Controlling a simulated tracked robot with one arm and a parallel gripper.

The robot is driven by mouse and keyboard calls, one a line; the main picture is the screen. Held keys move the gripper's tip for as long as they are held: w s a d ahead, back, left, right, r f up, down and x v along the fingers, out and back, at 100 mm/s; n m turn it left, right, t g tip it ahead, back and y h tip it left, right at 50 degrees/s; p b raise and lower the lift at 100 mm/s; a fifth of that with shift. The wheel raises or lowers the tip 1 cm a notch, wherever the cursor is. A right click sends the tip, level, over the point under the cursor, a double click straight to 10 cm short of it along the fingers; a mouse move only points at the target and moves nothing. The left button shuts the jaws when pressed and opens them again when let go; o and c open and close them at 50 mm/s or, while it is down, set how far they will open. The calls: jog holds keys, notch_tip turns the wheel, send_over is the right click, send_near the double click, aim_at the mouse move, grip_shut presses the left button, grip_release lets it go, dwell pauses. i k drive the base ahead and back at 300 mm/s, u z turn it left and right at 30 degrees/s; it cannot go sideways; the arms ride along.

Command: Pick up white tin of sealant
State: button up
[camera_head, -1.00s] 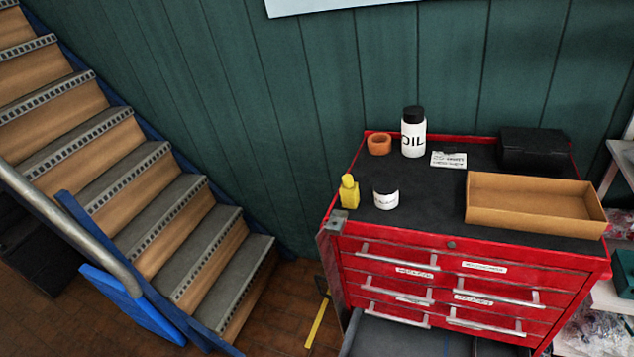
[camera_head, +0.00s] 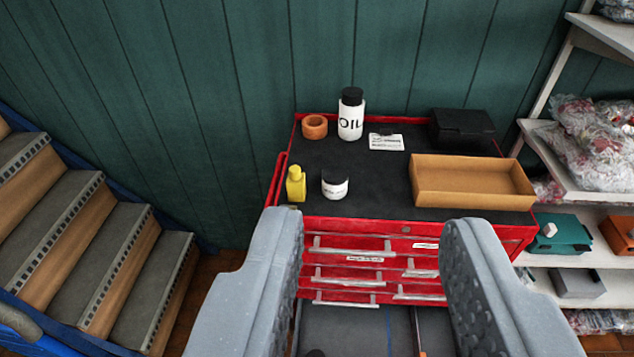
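The white tin of sealant (camera_head: 335,189) is a small white pot with a dark top. It stands upright on the black top of the red tool chest (camera_head: 330,230), near its front left. A yellow bottle (camera_head: 296,184) stands just left of it. My gripper (camera_head: 362,245) is open and empty, its two grey fingers wide apart at the bottom of the view. The fingers show below and in front of the tin and appear apart from it.
An orange ring (camera_head: 315,127), an OIL bottle (camera_head: 351,116), a white card (camera_head: 386,142), a black box (camera_head: 462,128) and an open cardboard tray (camera_head: 473,183) share the chest top. Stairs (camera_head: 90,230) are left, shelves (camera_head: 575,180) right. An open drawer (camera_head: 370,330) juts out below.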

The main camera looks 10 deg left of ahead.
aim_at(334, 176)
jog(key=u, duration=0.1)
jog(key=i, duration=1)
jog(key=z, duration=0.05)
